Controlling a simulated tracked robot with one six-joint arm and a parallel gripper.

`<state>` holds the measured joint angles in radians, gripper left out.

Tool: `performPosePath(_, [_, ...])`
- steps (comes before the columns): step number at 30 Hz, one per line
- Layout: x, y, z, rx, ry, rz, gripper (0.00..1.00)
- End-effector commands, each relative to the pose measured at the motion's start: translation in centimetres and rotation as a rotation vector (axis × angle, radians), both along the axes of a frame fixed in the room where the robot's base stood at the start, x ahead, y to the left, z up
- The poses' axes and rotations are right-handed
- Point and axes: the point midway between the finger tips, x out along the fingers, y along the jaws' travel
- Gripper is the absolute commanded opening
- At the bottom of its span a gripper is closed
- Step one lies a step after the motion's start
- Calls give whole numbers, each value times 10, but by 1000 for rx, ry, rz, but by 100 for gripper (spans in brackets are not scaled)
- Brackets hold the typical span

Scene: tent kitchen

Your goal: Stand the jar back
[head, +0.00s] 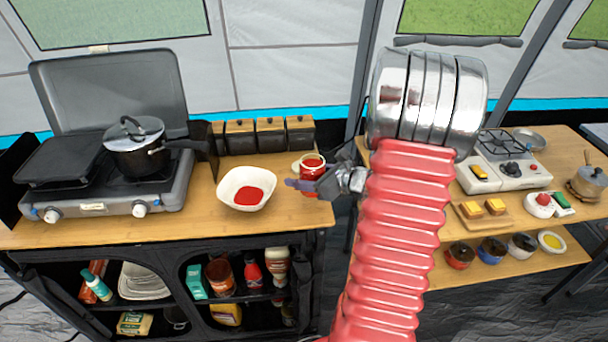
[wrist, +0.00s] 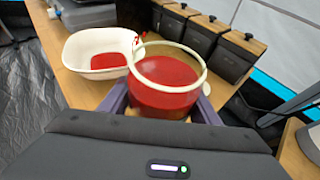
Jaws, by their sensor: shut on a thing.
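The jar (head: 312,172) is clear with a pale rim and red sauce inside. It is upright near the right end of the left counter. In the wrist view the open jar (wrist: 165,88) sits between the purple fingers. My gripper (head: 311,185) is shut on the jar's sides; the fingertips are partly hidden by it in the wrist view (wrist: 162,106). I cannot tell if its base touches the counter. The white bowl (head: 247,189), just left of the jar, holds a pool of red sauce; it also shows in the wrist view (wrist: 72,52).
Dark canisters with wooden lids (head: 270,134) stand behind the jar. A stove (head: 110,185) with a lidded pot (head: 135,155) is at the left. A gap separates this counter from the right table (head: 560,145). Some wood in front of the bowl is clear.

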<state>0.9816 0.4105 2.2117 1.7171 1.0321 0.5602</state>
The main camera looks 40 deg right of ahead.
Motion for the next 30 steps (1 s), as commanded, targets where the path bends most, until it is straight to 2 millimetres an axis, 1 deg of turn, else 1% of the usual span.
performPosePath(4, [0, 0, -8, 1, -1, 1, 14])
performPosePath(10, [0, 0, -29, 2, -1, 0, 14])
performPosePath(15, [0, 0, -39, 1, -2, 0, 14])
performPosePath(28, [0, 0, -42, 0, -2, 0, 14])
performPosePath(29, [0, 0, -43, 1, 0, 0, 57])
performPosePath(30, [0, 0, -43, 0, 0, 0, 60])
